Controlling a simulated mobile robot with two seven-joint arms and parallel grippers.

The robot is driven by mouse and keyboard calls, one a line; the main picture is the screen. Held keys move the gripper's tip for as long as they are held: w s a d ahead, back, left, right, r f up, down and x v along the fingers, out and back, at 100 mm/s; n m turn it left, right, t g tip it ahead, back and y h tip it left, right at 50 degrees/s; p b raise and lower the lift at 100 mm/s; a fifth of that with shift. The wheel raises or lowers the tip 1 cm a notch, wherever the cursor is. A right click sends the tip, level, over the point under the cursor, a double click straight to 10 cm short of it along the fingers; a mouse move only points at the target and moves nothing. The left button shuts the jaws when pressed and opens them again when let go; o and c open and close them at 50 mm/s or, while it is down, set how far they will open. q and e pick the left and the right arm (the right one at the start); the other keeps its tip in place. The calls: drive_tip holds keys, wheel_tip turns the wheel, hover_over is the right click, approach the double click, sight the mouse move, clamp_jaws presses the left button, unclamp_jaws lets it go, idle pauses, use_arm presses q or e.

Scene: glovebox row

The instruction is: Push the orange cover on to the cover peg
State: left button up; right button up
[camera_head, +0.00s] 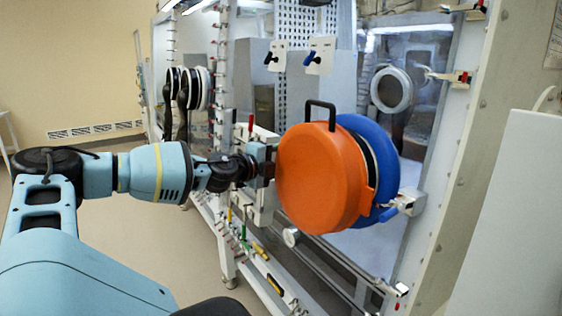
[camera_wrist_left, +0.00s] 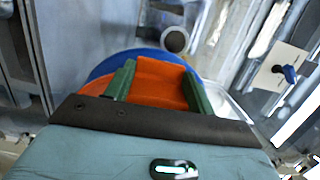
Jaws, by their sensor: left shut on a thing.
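The orange cover (camera_head: 318,185) is a thick round disc with a black handle (camera_head: 320,113) on top. It stands upright in front of a blue round port ring (camera_head: 390,165) on the glovebox wall. Whether they touch, I cannot tell. My left gripper (camera_head: 268,167) is at the cover's left side. In the left wrist view, its green fingers (camera_wrist_left: 158,88) are shut on an orange part of the cover (camera_wrist_left: 158,72), with the blue ring (camera_wrist_left: 108,64) behind. I cannot make out the cover peg; it may be hidden behind the cover. My right gripper is not in view.
A metal latch (camera_head: 407,202) sits at the blue ring's right. A clear window with a round port (camera_head: 391,89) lies behind. Rails and a knob (camera_head: 291,237) run below the cover. A white panel (camera_head: 505,210) stands at right. Floor at lower left is free.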

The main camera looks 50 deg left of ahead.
use_arm(q)
drive_tip(key=shift+s+r, duration=0.4)
drive_tip(key=shift+s, duration=0.2)
drive_tip(key=s, duration=0.6)
drive_tip(key=shift+s+a+r+p, duration=0.2)
drive_tip(key=shift+s+a+p, duration=0.15)
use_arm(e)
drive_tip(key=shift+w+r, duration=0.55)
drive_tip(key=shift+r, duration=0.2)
use_arm(q)
drive_tip(key=shift+f, duration=0.1)
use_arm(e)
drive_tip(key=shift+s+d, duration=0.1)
